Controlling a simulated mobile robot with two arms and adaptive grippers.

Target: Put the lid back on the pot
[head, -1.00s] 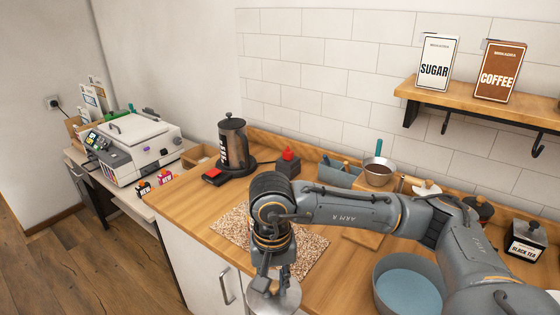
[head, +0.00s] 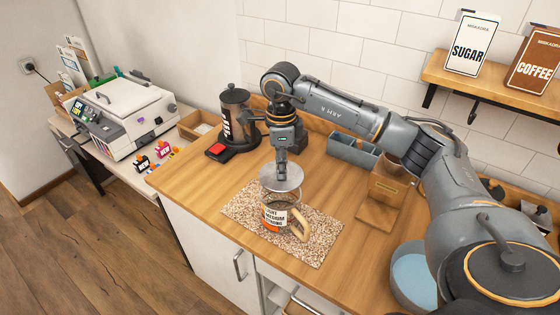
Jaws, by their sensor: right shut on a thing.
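The pot (head: 279,217) is a clear glass jug with an orange and white label and a pale wooden handle on its right. It stands upright on a speckled mat (head: 318,245). My right gripper (head: 281,172) points down above it and is shut on the lid (head: 290,182), a round silvery disc. The lid hangs over the pot's mouth and hides much of its rim. I cannot tell whether lid and rim touch. My left gripper is not in view.
A dark coffee press (head: 234,112) stands on a black base behind left. A blue-grey caddy (head: 352,152) and a wooden box (head: 386,186) stand right of the mat. A blue-grey bowl (head: 413,275) sits at the front right. The counter left of the mat is clear.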

